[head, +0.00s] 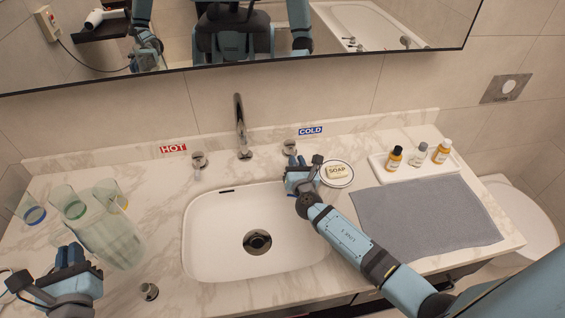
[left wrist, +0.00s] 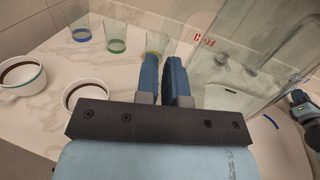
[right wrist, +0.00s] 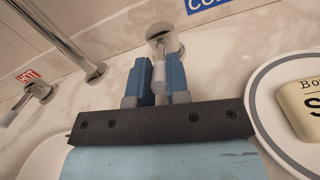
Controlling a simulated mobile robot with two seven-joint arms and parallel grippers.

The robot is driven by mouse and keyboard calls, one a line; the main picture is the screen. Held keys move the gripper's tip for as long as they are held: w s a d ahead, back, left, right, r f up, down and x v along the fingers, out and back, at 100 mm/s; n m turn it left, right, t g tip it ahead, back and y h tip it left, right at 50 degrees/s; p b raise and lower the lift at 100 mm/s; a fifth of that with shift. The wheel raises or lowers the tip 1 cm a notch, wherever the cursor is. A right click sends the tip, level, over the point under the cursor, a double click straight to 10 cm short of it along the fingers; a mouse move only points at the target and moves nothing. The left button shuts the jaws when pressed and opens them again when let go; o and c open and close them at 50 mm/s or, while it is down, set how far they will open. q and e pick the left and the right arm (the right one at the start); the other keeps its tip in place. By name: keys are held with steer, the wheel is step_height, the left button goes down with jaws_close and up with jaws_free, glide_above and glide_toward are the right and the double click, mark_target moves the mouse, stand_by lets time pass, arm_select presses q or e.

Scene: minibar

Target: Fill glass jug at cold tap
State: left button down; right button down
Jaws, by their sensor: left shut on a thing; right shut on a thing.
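The clear glass jug (head: 118,243) is at the left of the counter in the head view and looks empty. It also fills the right side of the left wrist view (left wrist: 245,50). My left gripper (head: 72,258) is shut on the jug, seemingly at its handle; the grip is partly hidden. The cold tap knob (head: 289,146) is beside the blue COLD sign (head: 310,131). My right gripper (head: 296,165) is shut on this knob's lever (right wrist: 160,75). The spout (head: 241,125) stands behind the basin (head: 215,240), and no water shows under it.
Several tumblers (head: 68,203) stand at the left. The hot tap knob (head: 198,160) is left of the spout. A soap dish (head: 338,181) is right of my right gripper, with a grey towel (head: 425,220) and a bottle tray (head: 410,170) beyond. The basin's middle is clear.

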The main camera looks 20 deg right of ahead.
arm_select(q)
steer(key=shift+f+b, duration=0.4)
steer(key=shift+f, duration=0.1)
arm_select(e)
steer(key=shift+d+n+y, duration=0.45)
steer(key=shift+n+y, duration=0.15)
steer(key=shift+y, duration=0.3)
steer(key=c, duration=1.1)
jaws_free()
arm_select(q)
steer(key=shift+f+b, duration=0.35)
arm_select(e)
steer(key=s+a, duration=0.2)
steer(key=s, duration=1)
